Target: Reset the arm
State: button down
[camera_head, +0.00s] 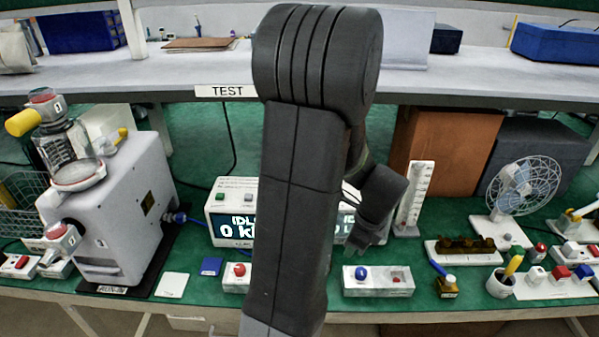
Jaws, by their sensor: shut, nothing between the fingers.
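My arm rises in the middle of the head view and hides the centre of the bench. My gripper (362,238) hangs to the right of the arm's thick link, pointing down, above the green bench top. It is shut and nothing shows in it. It is in front of the right part of a display unit (222,212) that reads "IDLE" and "0". A white box with a blue knob and a red knob (378,281) stands just below it in the picture.
A grey machine (130,205) with a glass jar (68,150) stands at the left. A white upright gauge (414,195), a blue fan (522,190) and a cup (500,284) are at the right. A shelf (190,68) with a "TEST" label runs behind my arm.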

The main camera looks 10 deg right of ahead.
jog(key=shift+f, duration=0.1)
jog(key=x, duration=0.9)
jog(key=shift+w+a, duration=0.1)
jog(key=shift+w, duration=0.05)
jog(key=w+a, duration=0.3)
jog(key=shift+a+f, duration=0.1)
jog(key=shift+f, duration=0.3)
jog(key=shift+s+a, duration=0.1)
jog(key=shift+a, duration=0.1)
jog(key=shift+s, duration=0.2)
